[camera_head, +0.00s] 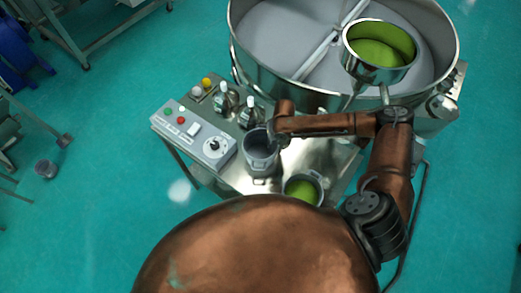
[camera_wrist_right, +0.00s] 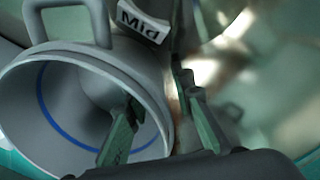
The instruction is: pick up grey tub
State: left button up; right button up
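The grey tub (camera_head: 260,160) stands upright on the steel table, with handles on its sides. In the right wrist view the tub (camera_wrist_right: 30,100) fills the left half; it looks empty, with a blue ring inside and a "Mid" label. My right gripper (camera_head: 274,136) is at the tub's rim. In the wrist view its fingers (camera_wrist_right: 158,100) are apart, one inside the tub and one outside, with the tub wall between them. Gaps show beside the wall, so it does not look clamped. My left gripper is not in view.
A second tub with green contents (camera_head: 302,190) stands to the lower right on the steel table (camera_head: 235,178). A control box (camera_head: 193,134) and small valves (camera_head: 226,100) are to the left. The large round sieve (camera_head: 290,85) with a green-filled hopper (camera_head: 380,70) stands behind.

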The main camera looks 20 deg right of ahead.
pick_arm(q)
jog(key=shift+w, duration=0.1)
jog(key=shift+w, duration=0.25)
pick_arm(e)
grip_shut()
jog(key=shift+r, duration=0.1)
jog(key=shift+w+r+b, duration=0.1)
jog(key=shift+r+b, duration=0.25)
jog(key=shift+r, duration=0.25)
pick_arm(q)
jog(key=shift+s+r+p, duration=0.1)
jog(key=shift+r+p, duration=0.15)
jog(key=shift+p, duration=0.35)
pick_arm(e)
jog(key=s+a+r, duration=0.2)
jog(key=s+r, duration=0.4)
jog(key=s+a+r, duration=0.2)
jog(key=s+r, duration=0.3)
jog(key=s, duration=0.2)
jog(key=shift+s+a+r, duration=0.2)
jog(key=shift+a+r, duration=0.05)
jog(key=shift+r, duration=0.1)
